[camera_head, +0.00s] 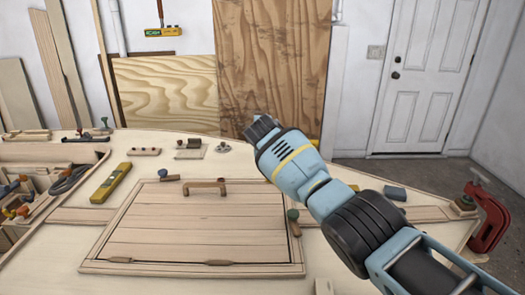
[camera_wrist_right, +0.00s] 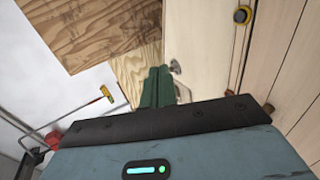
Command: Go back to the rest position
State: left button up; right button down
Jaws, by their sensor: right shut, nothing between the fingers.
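My right gripper (camera_head: 262,127) is raised over the plywood hull deck (camera_head: 140,200), its arm coming in from the lower right. Its fingers are shut with nothing between them. In the right wrist view the closed green fingers (camera_wrist_right: 157,85) point towards the plywood sheets and the pale deck. The gripper appears apart from everything around it. It hides part of the deck behind it. My left gripper is not in view.
A planked hatch panel (camera_head: 190,235) with a wooden handle (camera_head: 206,186) lies below. A yellow level (camera_head: 111,183) lies to the left, near an open tool compartment (camera_head: 50,153). A red clamp (camera_head: 490,217) grips the right edge. A white door (camera_head: 423,80) stands behind.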

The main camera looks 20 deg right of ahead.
jog(key=shift+r, duration=1.5)
